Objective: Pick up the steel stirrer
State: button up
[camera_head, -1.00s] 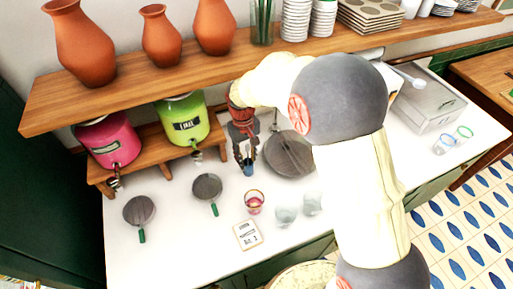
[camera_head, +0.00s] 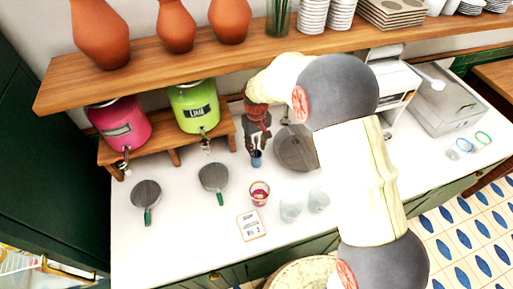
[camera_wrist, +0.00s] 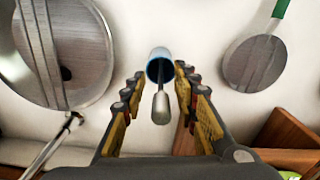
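The steel stirrer (camera_wrist: 161,104) stands in a small blue cup (camera_wrist: 160,66) in the wrist view. Its rounded, spoon-like end rises out of the cup toward the camera, and its lower part is hidden inside. My gripper (camera_wrist: 158,84) is open, with one finger on each side of the stirrer and gaps between. In the head view, my gripper (camera_head: 256,149) points down just above the blue cup (camera_head: 257,160) on the white counter. The stirrer cannot be made out there.
A large round metal pan (camera_head: 294,150) lies right of the cup, partly behind my arm. Pink (camera_head: 120,125) and lime (camera_head: 194,108) dispensers stand left. Two green-handled round tools (camera_head: 146,193), a red-filled glass (camera_head: 259,194), clear glasses (camera_head: 291,207) and a card (camera_head: 251,225) occupy the counter. A shelf (camera_head: 150,73) overhangs.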

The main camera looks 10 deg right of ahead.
jog(key=shift+f, duration=0.6)
jog(key=shift+c, duration=1)
grip_shut()
